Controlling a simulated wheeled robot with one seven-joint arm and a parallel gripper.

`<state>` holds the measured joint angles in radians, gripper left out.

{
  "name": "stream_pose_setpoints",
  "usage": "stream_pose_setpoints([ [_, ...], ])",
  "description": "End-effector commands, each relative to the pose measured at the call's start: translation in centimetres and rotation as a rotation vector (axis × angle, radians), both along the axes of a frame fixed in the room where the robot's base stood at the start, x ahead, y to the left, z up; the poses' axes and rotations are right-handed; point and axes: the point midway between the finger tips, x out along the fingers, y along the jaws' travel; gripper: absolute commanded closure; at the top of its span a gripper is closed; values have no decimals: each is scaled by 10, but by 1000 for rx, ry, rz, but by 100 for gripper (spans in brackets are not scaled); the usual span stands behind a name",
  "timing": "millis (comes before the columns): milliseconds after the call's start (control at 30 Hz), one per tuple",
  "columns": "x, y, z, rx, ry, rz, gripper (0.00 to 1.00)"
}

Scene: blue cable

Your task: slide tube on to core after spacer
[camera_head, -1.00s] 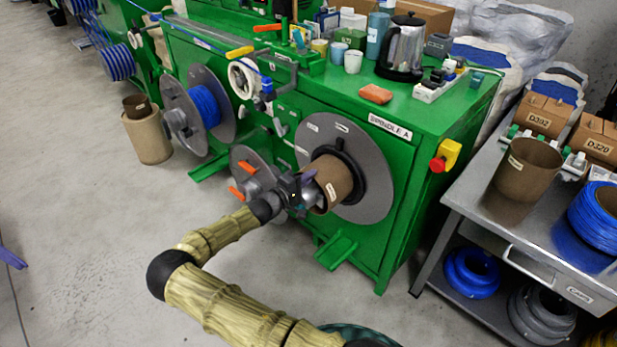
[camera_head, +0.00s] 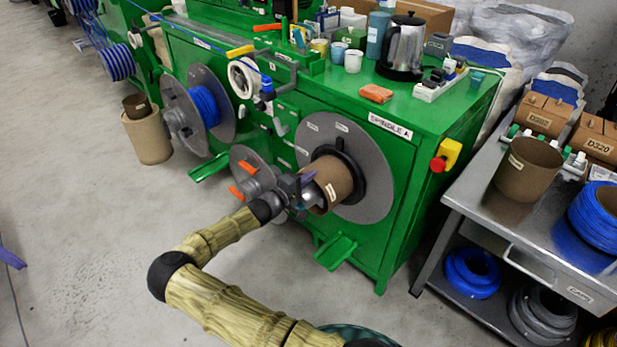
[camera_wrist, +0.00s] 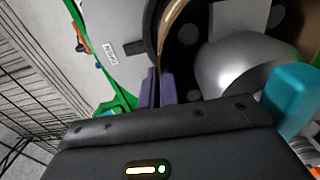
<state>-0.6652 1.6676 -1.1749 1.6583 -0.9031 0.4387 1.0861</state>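A brown cardboard tube (camera_head: 333,178) sits at the spindle marked SPINDLE A, its axis roughly level. Its far end is at a black ring (camera_head: 353,163), which looks like the spacer, in front of the grey flange (camera_head: 374,192). My gripper (camera_head: 307,178) is at the tube's near end. In the wrist view, my purple fingers (camera_wrist: 160,88) are close together on the tube's thin wall (camera_wrist: 173,20). A rounded grey metal end (camera_wrist: 238,70), likely the core, shows inside the tube. How far the tube surrounds the core is hidden.
A second brown tube (camera_head: 528,170) stands on the metal table (camera_head: 478,208) at right, near a blue cable coil (camera_head: 598,210). A red stop button (camera_head: 438,164) juts from the green machine (camera_head: 402,225). A green foot (camera_head: 336,252) sticks out low.

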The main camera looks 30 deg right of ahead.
Motion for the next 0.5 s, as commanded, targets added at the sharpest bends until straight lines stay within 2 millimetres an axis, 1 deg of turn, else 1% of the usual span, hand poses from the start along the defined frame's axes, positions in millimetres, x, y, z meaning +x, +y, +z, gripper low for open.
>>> stream_pose_setpoints([
  [33, -2, -3, -2, 2, 2, -5, 100],
  [500, -2, -3, -6, 2, 3, -6, 100],
])
